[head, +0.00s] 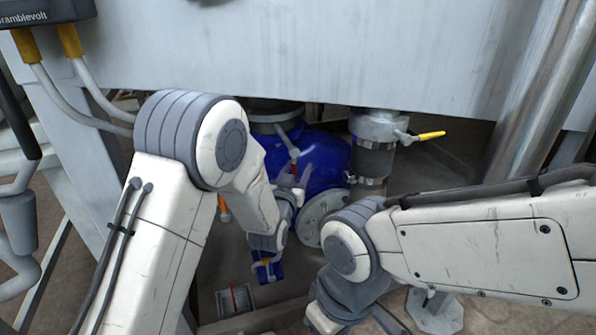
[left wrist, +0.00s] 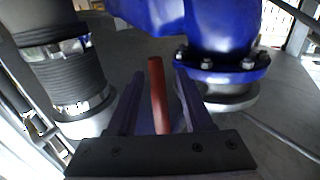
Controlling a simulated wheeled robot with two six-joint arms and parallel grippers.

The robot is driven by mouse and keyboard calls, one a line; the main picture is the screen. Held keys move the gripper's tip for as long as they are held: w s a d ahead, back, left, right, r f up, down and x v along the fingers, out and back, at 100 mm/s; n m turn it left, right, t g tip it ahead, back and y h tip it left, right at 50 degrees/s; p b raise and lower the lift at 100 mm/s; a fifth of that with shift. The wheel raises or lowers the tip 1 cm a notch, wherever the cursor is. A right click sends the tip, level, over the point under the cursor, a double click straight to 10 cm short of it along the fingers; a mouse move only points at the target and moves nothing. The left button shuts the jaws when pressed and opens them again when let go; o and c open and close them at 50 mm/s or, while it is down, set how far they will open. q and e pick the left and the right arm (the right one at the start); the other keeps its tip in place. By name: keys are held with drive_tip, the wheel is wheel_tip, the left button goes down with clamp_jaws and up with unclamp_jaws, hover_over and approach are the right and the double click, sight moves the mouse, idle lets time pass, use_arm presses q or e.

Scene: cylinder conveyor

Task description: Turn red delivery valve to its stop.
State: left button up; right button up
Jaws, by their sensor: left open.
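The red valve handle (left wrist: 158,95) stands between the two fingers of my left gripper (left wrist: 163,108) in the left wrist view. The fingers are apart, with a gap showing on both sides of the handle, and its lower end is hidden by the gripper's body. In the head view a small red-tipped lever (head: 294,153) shows in front of the blue pump body.
The blue pump body (head: 322,160) and a clamped hose (head: 372,160) stand behind my arms. A yellow-handled lever (head: 431,135) sticks out from the pipe at right. A pale panel (head: 300,50) hangs above. In the wrist view a bolted blue flange (left wrist: 222,72) is at right.

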use_arm(q)
clamp_jaws()
idle(1.4)
